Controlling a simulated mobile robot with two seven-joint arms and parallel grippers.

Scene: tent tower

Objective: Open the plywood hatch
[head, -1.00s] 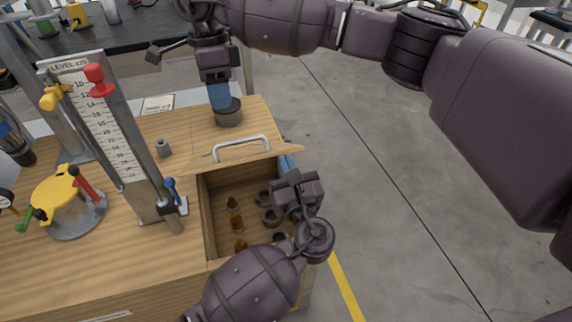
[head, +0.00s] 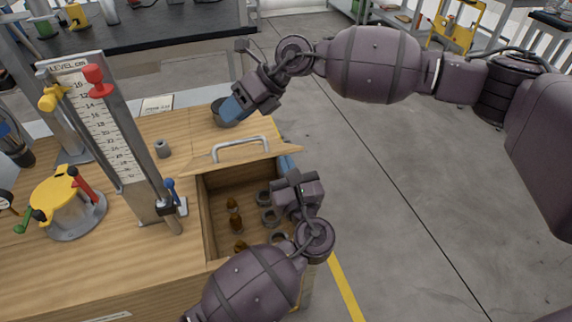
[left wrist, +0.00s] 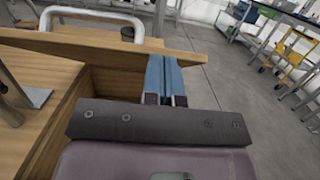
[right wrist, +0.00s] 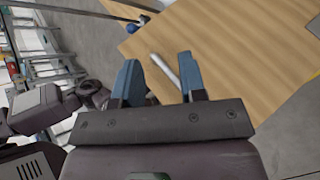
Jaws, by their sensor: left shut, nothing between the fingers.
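The plywood hatch (head: 215,163) is raised and tilted over the compartment in the wooden bench top. Its metal handle (head: 241,146) faces up.
A level gauge (head: 105,125) with red and yellow knobs stands left of the compartment. Open floor lies to the right.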

